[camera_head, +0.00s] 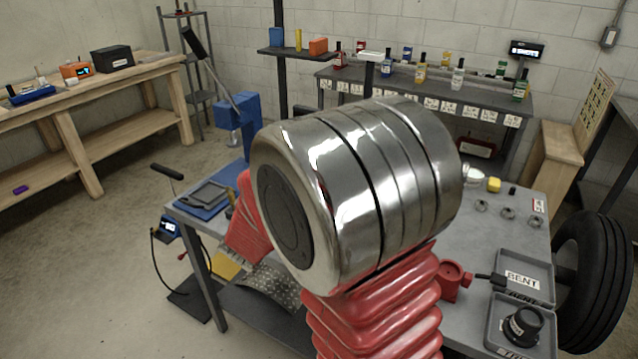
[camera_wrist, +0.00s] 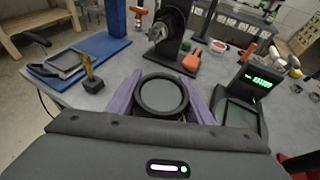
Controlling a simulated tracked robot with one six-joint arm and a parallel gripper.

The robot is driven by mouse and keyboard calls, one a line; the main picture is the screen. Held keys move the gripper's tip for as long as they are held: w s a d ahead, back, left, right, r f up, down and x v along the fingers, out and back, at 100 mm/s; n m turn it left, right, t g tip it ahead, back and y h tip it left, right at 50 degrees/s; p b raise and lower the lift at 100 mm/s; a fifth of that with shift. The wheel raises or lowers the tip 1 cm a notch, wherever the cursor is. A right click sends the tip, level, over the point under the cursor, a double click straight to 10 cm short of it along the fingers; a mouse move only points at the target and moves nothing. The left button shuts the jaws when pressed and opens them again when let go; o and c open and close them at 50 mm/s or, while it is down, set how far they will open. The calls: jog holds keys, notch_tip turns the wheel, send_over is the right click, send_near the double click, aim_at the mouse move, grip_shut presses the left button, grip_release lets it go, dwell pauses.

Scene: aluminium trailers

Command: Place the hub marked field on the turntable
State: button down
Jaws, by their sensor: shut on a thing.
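My gripper (camera_wrist: 166,90) shows in the wrist view, its two purple fingers closed on the sides of a round part (camera_wrist: 162,96) with a dark rim and a grey face. It is held above the grey bench; no marking on it can be read, so I cannot tell whether it is the hub marked field. A black round disc (camera_wrist: 172,24) on an upright stand is beyond it; I cannot tell whether this is the turntable. In the head view my arm hides the gripper and the middle of the bench.
In the wrist view, a scale (camera_wrist: 243,112) with a green display stands right of the gripper; a blue base (camera_wrist: 100,48) and a dark tray (camera_wrist: 58,64) lie left. In the head view, a case labelled BENT (camera_head: 522,278) and a tire (camera_head: 594,275) are at the right.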

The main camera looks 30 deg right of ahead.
jog(key=s+a+f+n+t+y, duration=0.1)
jog(key=a+f+n+y, duration=0.1)
jog(key=a, duration=0.5)
jog(key=s+a+f+n+t+y, duration=0.1)
jog(key=a+f+n+y, duration=0.1)
jog(key=a, duration=0.6)
jog(key=shift+a+f+n+y, duration=0.2)
jog(key=shift+n+y, duration=0.1)
jog(key=shift+y, duration=0.1)
jog(key=shift+s+d, duration=0.1)
